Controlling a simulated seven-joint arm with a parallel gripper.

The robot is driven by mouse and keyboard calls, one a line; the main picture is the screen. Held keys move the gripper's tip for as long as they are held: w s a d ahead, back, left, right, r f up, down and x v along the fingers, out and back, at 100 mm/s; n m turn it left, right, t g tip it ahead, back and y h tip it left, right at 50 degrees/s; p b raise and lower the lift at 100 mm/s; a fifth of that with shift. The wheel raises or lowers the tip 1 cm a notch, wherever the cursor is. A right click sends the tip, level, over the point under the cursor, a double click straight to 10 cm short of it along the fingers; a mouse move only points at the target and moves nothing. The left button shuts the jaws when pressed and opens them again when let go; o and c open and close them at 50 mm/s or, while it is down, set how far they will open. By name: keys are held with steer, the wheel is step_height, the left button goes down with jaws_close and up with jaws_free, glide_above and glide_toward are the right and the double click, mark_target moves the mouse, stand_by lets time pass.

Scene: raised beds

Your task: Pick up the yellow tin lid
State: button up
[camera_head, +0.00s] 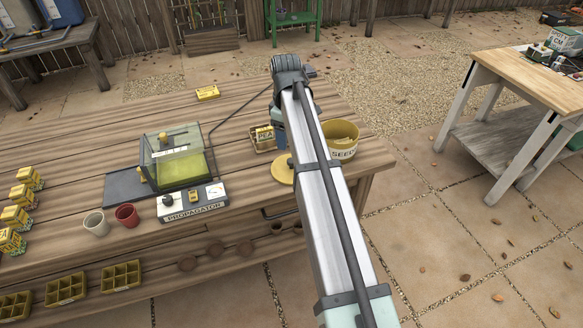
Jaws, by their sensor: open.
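The yellow tin lid (279,172) lies on the wooden bench, near its front edge. A yellow round tin marked SEED (342,142) stands to the right, on the other side of my arm, with small yellow items inside. My arm runs from the bottom right up past the lid to a dark joint beyond it. My gripper's fingers do not show; they are hidden behind my arm.
A small crate with a seed packet (263,140) sits just behind the lid. A clear-covered propagator (190,207) stands to the left, with two pots, a white one (96,223) and a red one (127,215). The bench's back right is mostly clear.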

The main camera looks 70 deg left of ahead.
glide_above(291, 165)
steer(key=a, duration=0.2)
steer(key=f, duration=0.6)
steer(key=shift+s+d, duration=0.25)
steer(key=shift+w+d+f, duration=0.1)
steer(key=shift+w+f, duration=0.1)
steer(key=shift+f, duration=0.65)
steer(key=shift+w+a+f, duration=0.1)
steer(key=shift+w+f, duration=0.1)
steer(key=shift+f, duration=0.7)
steer(key=shift+w+d+f, duration=0.1)
steer(key=shift+w+f, duration=0.1)
steer(key=shift+f, duration=0.65)
steer(key=shift+c, duration=0.3)
jaws_close()
